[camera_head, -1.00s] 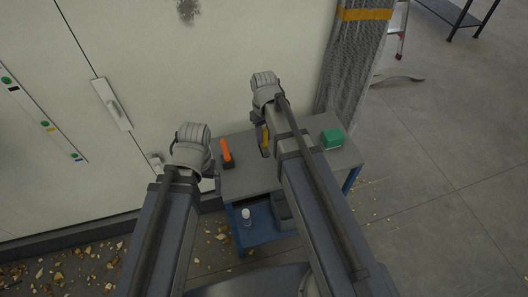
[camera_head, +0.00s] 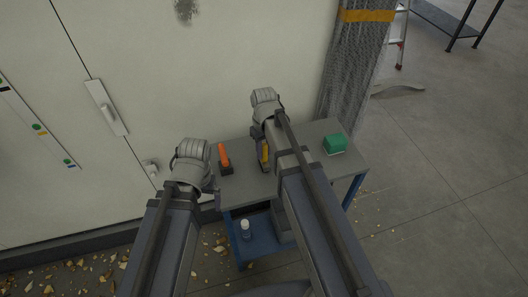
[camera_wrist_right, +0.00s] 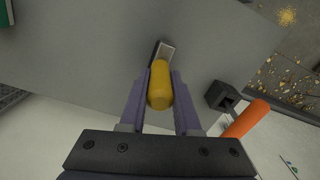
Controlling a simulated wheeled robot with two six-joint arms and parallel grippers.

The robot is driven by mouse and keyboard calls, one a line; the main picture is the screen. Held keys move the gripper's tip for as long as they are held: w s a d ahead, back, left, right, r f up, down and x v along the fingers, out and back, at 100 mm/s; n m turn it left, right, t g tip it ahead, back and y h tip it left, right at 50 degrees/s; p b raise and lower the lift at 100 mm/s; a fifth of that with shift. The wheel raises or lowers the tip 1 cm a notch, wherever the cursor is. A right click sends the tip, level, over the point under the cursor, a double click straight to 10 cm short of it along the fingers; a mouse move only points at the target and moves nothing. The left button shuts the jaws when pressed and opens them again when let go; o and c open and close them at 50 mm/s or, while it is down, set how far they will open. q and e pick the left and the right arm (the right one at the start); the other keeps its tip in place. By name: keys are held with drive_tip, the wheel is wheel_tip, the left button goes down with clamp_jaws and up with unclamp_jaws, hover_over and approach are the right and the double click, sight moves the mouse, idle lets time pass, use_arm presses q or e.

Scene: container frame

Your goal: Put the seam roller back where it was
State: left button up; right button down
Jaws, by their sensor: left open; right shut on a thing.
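A yellow-handled tool (camera_wrist_right: 160,85) with a grey metal end (camera_wrist_right: 163,50), apparently the seam roller, is between the fingers of my right gripper (camera_wrist_right: 160,88). The gripper is shut on the handle, and the metal end points away over the grey tabletop. Whether it touches the top I cannot tell. In the head view the yellow handle (camera_head: 264,151) shows below my right wrist. My left gripper (camera_head: 213,193) is open by the table's left edge, its fingers largely hidden by the wrist.
A grey-topped table (camera_head: 245,183) stands against a pale panelled wall. On it are an orange-handled item (camera_head: 223,154) at a dark block (camera_wrist_right: 222,96) and a green box (camera_head: 334,144). A white bottle (camera_head: 245,229) stands on the blue lower shelf. Bare tabletop lies around the held tool.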

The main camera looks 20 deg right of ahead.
drive_tip(key=c, duration=1.1)
unclamp_jaws()
drive_tip(key=shift+f, duration=0.15)
drive_tip(key=o, duration=0.5)
wheel_tip(320, 180, up, 12)
drive_tip(key=p, duration=1.2)
drive_tip(key=shift+r, duration=0.2)
drive_tip(key=shift+h, duration=0.6)
drive_tip(key=s+a, duration=0.3)
drive_tip(key=s, duration=0.1)
drive_tip(key=s+a, duration=0.4)
drive_tip(key=s, duration=0.1)
drive_tip(key=s+a, duration=0.3)
drive_tip(key=s, duration=0.2)
drive_tip(key=shift+s+a, duration=0.2)
drive_tip(key=shift+a, duration=0.05)
drive_tip(key=shift+f+b, duration=0.7)
drive_tip(key=shift+f, duration=0.05)
